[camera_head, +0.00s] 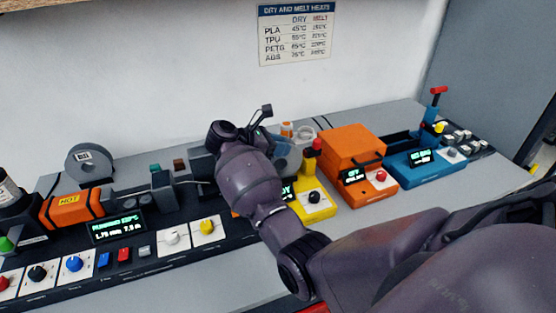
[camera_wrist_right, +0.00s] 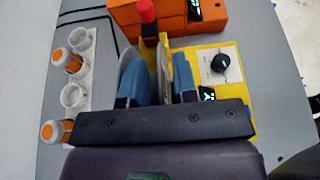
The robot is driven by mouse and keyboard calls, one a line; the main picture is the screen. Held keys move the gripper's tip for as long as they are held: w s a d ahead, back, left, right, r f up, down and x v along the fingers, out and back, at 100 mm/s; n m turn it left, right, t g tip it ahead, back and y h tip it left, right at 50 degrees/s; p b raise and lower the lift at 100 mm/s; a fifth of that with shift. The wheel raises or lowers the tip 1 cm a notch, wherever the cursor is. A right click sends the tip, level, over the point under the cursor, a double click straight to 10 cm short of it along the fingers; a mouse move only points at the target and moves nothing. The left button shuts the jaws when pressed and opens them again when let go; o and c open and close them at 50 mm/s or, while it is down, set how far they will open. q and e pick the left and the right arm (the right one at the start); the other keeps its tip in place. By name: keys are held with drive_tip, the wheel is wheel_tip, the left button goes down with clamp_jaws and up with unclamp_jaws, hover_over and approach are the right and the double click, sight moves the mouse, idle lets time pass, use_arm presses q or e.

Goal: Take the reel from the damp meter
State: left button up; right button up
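The damp meter (camera_head: 318,205) is a yellow box with a black knob, partly hidden behind my right arm in the head view. It also shows in the right wrist view (camera_wrist_right: 215,52). A grey, partly see-through reel (camera_head: 288,157) stands upright on it; in the right wrist view the reel (camera_wrist_right: 164,68) is seen nearly edge-on. My right gripper (camera_wrist_right: 160,75) has its two blue fingers apart, one on each side of a thin part of the reel. A narrow gap seems to show beside it, and contact is unclear. My left gripper is not in view.
An orange box (camera_head: 352,146) stands beside the meter, with a blue machine (camera_head: 425,168) further right. A red-topped post (camera_wrist_right: 147,14) rises close to the reel. Small jars (camera_wrist_right: 73,58) line the bench. A black control row (camera_head: 130,258) fills the left.

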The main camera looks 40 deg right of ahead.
clamp_jaws()
